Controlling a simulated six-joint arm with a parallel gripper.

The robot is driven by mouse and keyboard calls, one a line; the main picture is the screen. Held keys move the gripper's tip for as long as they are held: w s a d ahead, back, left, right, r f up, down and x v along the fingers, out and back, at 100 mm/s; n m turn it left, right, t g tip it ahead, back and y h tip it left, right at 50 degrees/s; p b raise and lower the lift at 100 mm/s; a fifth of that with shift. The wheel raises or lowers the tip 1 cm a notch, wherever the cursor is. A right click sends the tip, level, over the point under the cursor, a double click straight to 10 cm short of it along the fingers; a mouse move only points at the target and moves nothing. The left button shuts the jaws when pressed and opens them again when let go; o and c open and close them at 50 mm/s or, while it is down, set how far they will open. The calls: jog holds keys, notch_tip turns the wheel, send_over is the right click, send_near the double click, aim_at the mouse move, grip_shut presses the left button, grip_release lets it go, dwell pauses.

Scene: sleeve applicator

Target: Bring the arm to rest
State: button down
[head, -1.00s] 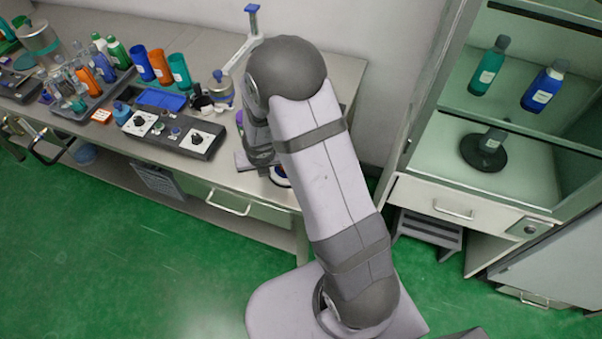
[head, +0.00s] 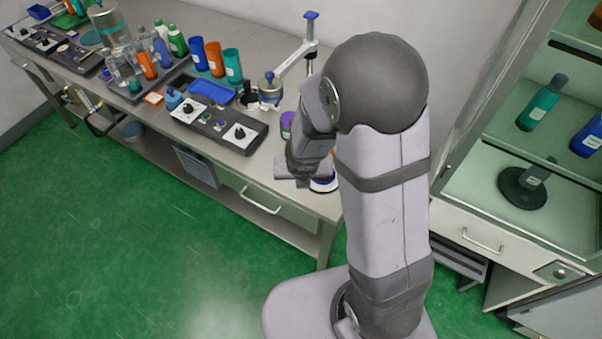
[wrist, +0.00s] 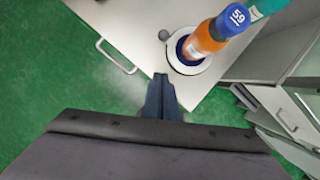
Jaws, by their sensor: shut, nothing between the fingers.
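My gripper (wrist: 161,98) shows in the wrist view with its two dark fingers together and nothing between them. It hangs over the front edge of the bench, just left of and below a round white-rimmed holder (wrist: 186,66). An orange bottle (wrist: 203,42) with a blue cap marked 59 (wrist: 236,18) stands at that holder. In the head view my bent arm covers the right end of the bench, and the fingertips cannot be made out there.
The bench (head: 268,172) carries a control box (head: 217,126), a blue tray (head: 211,91) and several bottles at the left. A glass-fronted cabinet (head: 497,181) stands at the right. Green floor (head: 130,240) is open in front of the bench.

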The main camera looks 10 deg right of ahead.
jog(key=shift+p+v, duration=0.35)
jog(key=shift+v, duration=0.5)
